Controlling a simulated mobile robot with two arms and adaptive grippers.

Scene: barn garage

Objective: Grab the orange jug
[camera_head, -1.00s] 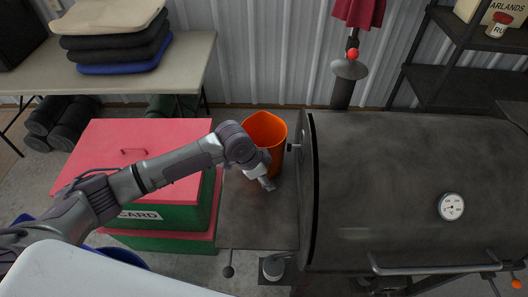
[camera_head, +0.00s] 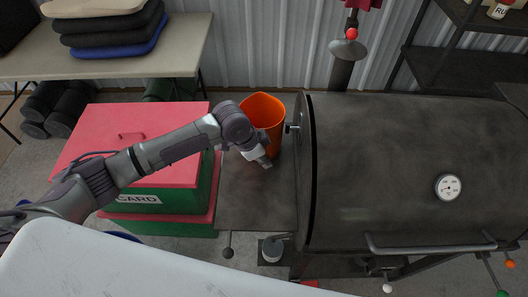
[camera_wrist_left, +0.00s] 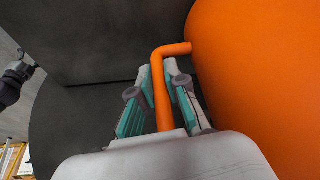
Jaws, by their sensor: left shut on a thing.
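The orange jug (camera_head: 268,112) stands on the dark side shelf of the grill in the head view, its open top facing up. In the left wrist view the jug's round body (camera_wrist_left: 250,70) fills the right side, and its bent handle (camera_wrist_left: 162,95) runs down between the fingers. My left gripper (camera_head: 262,160) is at the near side of the jug. In the wrist view the left gripper (camera_wrist_left: 160,95) has its teal-padded fingers on both sides of the handle, shut on it. My right gripper is not in view.
The large dark grill (camera_head: 400,170) stands directly right of the jug. The grill's side shelf (camera_head: 255,200) is bare in front of the jug. A red-lidded green box (camera_head: 140,140) is at the left, under my arm. A table (camera_head: 110,65) with folded cushions stands behind it.

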